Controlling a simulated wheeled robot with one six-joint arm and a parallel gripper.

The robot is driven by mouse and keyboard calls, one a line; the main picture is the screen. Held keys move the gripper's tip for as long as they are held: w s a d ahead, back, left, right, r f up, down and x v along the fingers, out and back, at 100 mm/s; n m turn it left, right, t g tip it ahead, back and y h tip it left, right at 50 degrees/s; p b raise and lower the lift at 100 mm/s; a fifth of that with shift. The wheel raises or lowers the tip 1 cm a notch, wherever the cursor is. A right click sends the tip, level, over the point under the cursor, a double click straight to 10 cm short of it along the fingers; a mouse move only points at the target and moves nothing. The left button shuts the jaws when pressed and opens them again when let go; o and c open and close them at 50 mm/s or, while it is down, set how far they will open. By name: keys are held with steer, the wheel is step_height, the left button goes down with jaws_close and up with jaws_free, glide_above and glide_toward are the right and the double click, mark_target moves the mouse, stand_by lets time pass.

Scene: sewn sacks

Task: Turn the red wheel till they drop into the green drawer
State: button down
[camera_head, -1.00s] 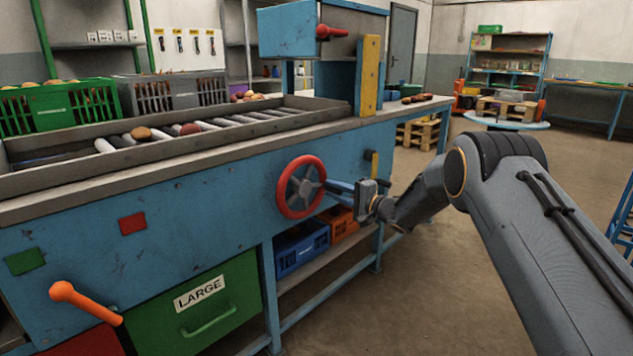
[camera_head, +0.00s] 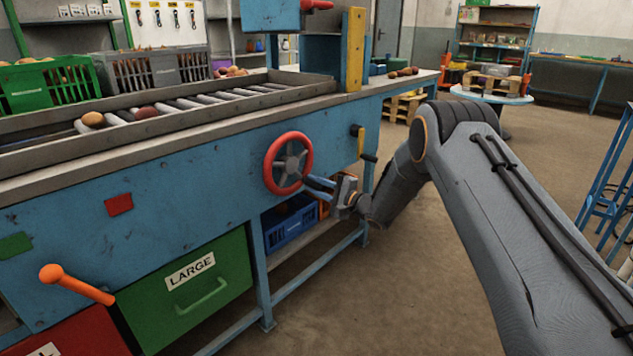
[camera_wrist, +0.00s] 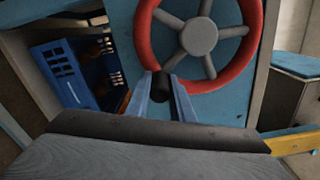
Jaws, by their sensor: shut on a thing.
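The red wheel (camera_head: 288,163) is on the blue front of the sorting bench. My gripper (camera_head: 318,187) is at the wheel's lower right and shut. In the wrist view its two blue fingers (camera_wrist: 163,92) meet at a dark knob (camera_wrist: 161,86) on the lower rim of the wheel (camera_wrist: 228,70). Two brown, potato-like lumps (camera_head: 92,119) (camera_head: 146,112) lie on the rollers in the bench top. The green drawer (camera_head: 190,290), labelled LARGE, is below at the left and looks shut; its inside is hidden.
An orange lever (camera_head: 78,284) sticks out at the lower left, above a red drawer (camera_head: 75,335). A blue crate (camera_head: 290,222) stands on the shelf below the wheel. A yellow lever (camera_head: 360,143) is right of the wheel.

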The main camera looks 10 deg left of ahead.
steer(key=shift+s+a+f, duration=0.2)
steer(key=shift+s+a, duration=0.15)
steer(key=shift+r, duration=0.1)
steer(key=c, duration=1.5)
jaws_free()
steer(key=shift+a, duration=0.1)
steer(key=shift+c, duration=0.2)
steer(key=shift+d, duration=0.2)
steer(key=shift+w, duration=0.1)
steer(key=shift+d, duration=0.2)
steer(key=p+v, duration=0.1)
steer(key=v, duration=0.6)
steer(key=shift+s+d, duration=0.15)
steer(key=shift+s, duration=0.1)
